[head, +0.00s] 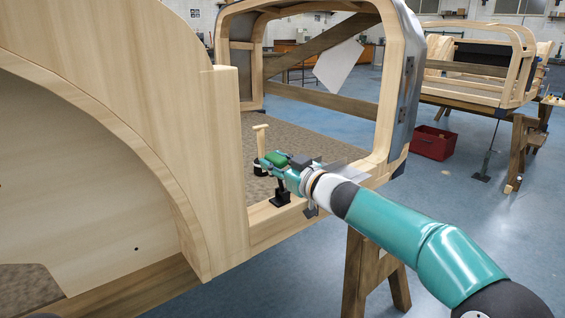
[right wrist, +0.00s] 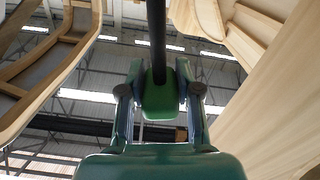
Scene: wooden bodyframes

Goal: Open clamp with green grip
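The clamp's green grip (head: 275,157) shows at the tip of my right arm, above the lower wooden rail. A dark bracket (head: 281,195) stands on the rail below it. In the right wrist view the green grip (right wrist: 161,100) lies between the fingers, and a black bar runs up from it. My right gripper (head: 276,167) has its fingers on both sides of the grip; in the right wrist view the fingertips (right wrist: 160,72) close in against its sides. Whether both touch is hard to see. My left gripper is not in view.
A large wooden bodyframe panel (head: 222,160) rises left of the clamp. A pale upright post with a dark foot (head: 261,140) is just behind it. A wooden trestle (head: 362,280) stands below. A red crate (head: 433,142) and another bodyframe (head: 480,95) are farther back.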

